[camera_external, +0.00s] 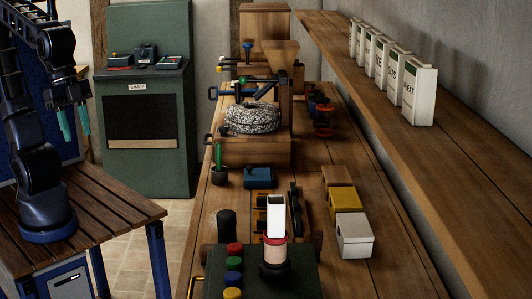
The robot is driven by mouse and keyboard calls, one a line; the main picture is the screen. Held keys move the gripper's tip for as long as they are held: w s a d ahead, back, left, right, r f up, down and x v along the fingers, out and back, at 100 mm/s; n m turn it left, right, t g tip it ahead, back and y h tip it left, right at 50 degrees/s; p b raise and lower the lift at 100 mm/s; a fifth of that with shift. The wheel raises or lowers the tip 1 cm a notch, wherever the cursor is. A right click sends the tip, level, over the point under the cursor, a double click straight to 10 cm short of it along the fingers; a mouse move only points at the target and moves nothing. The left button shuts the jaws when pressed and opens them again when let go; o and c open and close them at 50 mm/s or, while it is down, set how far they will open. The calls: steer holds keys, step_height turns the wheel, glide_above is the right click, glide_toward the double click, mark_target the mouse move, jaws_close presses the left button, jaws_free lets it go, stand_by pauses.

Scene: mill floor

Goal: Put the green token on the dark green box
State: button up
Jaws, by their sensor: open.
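A dark green box (212,289) stands at the bottom of the view on the long wooden bench, cut off by the frame edge. A row of small round pieces runs along its left side: red, green, blue and yellow. The green piece (234,264) looks like the green token, between the red and the blue; I cannot tell if it is loose or fixed. My gripper (75,123) is at the upper left with teal fingers pointing down.
A white upright chute (276,217) with a red-banded dark base stands at the box. A millstone (252,118), a dark cup with a green stick (219,172), a blue block (258,178) and small boxes (354,236) occupy the bench. A shelf (400,135) overhangs right.

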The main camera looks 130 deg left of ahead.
steer(key=s+d+f+m, duration=0.1)
steer(key=s+f, duration=0.1)
steer(key=s, duration=0.5)
steer(key=shift+d+f+t, duration=0.2)
steer(key=shift+d+t, duration=0.1)
steer(key=shift+t, duration=0.1)
